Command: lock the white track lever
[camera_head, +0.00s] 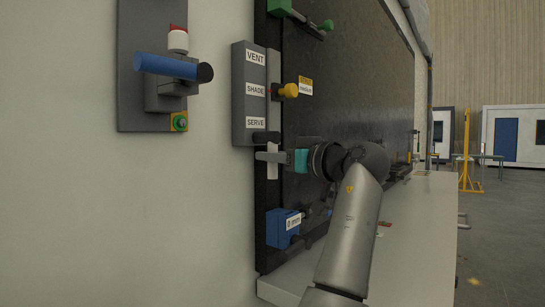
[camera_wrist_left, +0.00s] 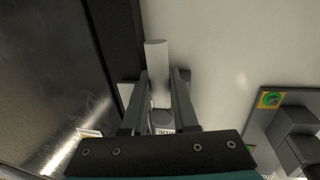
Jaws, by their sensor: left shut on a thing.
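The white track lever (camera_wrist_left: 157,70) stands between the two fingers of my left gripper (camera_wrist_left: 158,100) in the left wrist view, its free end pointing away from the palm. My left gripper (camera_head: 272,157) is shut on it. In the head view the white lever (camera_head: 272,172) shows only in part, below the SERVE end of a grey plate (camera_head: 248,105) labelled VENT, SHADE and SERVE. A pale vertical track (camera_head: 273,68) runs along that plate. The gripper hides the middle of the lever. My right gripper is not in view.
A yellow knob (camera_head: 289,90) sticks out above my gripper. A blue box (camera_head: 283,228) is below it, and a green handle (camera_head: 292,13) is at the top. A blue-handled lever (camera_head: 165,66) is on the wall panel at left. A pale ledge (camera_head: 415,225) runs under the dark panel.

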